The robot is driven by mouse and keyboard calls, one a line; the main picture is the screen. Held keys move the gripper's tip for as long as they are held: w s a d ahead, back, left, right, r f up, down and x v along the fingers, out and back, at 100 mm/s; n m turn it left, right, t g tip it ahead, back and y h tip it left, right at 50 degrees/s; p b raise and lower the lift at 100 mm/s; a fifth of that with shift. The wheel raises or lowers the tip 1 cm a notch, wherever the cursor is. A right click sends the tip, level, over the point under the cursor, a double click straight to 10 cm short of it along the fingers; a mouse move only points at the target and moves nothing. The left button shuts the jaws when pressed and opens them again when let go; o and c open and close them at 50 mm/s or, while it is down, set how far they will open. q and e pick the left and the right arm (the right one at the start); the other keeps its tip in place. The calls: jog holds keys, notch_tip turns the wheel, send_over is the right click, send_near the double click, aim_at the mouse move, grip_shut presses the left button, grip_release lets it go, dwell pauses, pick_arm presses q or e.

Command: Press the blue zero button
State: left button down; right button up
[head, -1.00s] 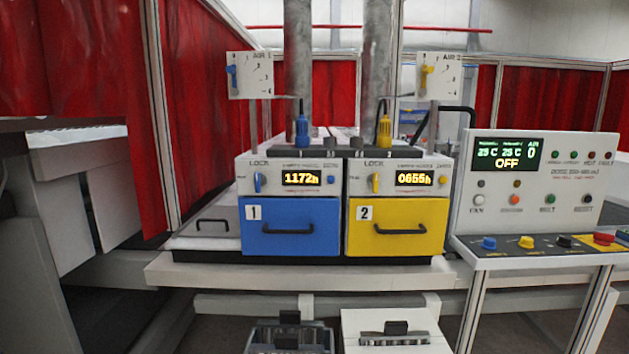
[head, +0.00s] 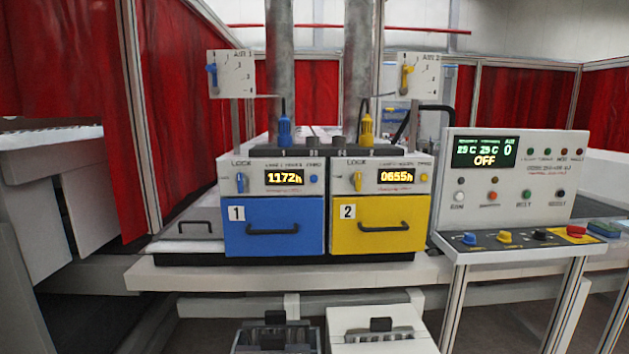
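The blue unit (head: 275,227), marked 1, sits on the bench with its drawer front shut. Its display (head: 285,177) reads 1172h. A small round blue button (head: 313,179) is just right of this display; any label on it is too small to read. A blue lock lever (head: 240,182) is left of the display. Neither of my grippers is in view, and nothing touches the button.
The yellow unit (head: 378,227), marked 2, stands right beside it, its display at 0655h. A control panel (head: 505,210) with knobs and buttons stands further right; its screen reads OFF. A bench ledge (head: 190,275) runs in front. Bins (head: 378,340) are below.

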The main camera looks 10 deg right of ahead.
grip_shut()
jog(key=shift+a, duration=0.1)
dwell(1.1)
